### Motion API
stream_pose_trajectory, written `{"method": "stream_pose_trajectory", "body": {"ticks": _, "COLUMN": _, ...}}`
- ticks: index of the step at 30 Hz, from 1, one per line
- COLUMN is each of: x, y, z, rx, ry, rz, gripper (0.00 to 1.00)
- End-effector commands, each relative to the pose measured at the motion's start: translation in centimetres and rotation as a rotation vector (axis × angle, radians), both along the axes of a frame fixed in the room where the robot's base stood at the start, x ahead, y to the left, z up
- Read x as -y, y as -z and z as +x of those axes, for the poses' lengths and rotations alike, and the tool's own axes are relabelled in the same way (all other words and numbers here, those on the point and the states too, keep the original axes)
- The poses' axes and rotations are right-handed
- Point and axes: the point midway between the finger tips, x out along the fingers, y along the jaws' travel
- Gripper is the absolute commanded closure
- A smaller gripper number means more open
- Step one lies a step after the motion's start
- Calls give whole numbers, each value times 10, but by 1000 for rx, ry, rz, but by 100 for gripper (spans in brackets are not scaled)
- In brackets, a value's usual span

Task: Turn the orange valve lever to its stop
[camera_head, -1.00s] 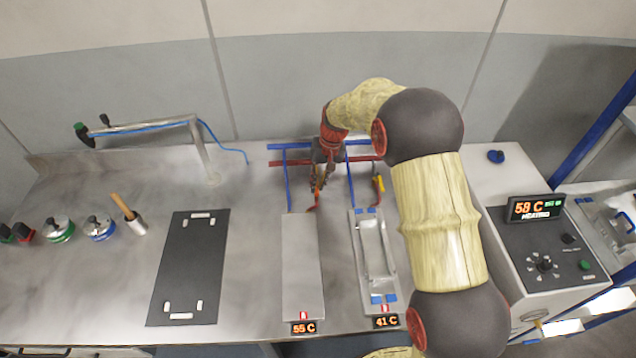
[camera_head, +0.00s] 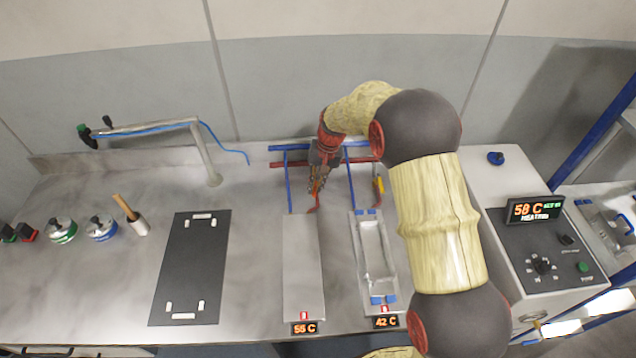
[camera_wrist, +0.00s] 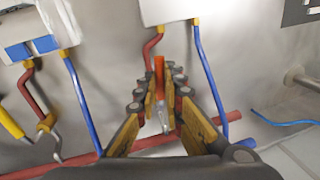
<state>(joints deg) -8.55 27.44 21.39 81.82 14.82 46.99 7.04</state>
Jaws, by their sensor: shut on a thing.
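The orange valve lever (camera_wrist: 159,72) stands between the yellow-padded fingers of my gripper (camera_wrist: 160,78) in the wrist view. The gripper is shut on it. A silvery valve part (camera_wrist: 164,116) shows just below the lever, on the red pipe line behind the left plate. In the head view my gripper (camera_head: 317,184) is low at the back of the bench, behind the left plate (camera_head: 304,265). It covers most of the lever there, so the lever's angle and stop cannot be made out.
Blue (camera_wrist: 208,75) and red pipes run close beside the fingers. A yellow lever (camera_head: 379,185) stands to the right, behind the right plate with its clear tray (camera_head: 376,250). A black plate (camera_head: 190,265) and a bent tap (camera_head: 205,150) are to the left. A heater unit (camera_head: 545,250) stands right.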

Motion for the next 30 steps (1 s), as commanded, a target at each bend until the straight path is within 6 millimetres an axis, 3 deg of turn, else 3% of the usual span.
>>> {"method": "stream_pose_trajectory", "body": {"ticks": 14, "x": -25, "y": -2, "z": 6, "rx": -1, "ry": 431, "rz": -1, "gripper": 100}}
{"method": "stream_pose_trajectory", "body": {"ticks": 30, "x": -47, "y": -1, "z": 27, "rx": 1, "ry": 940, "rz": -1, "gripper": 100}}
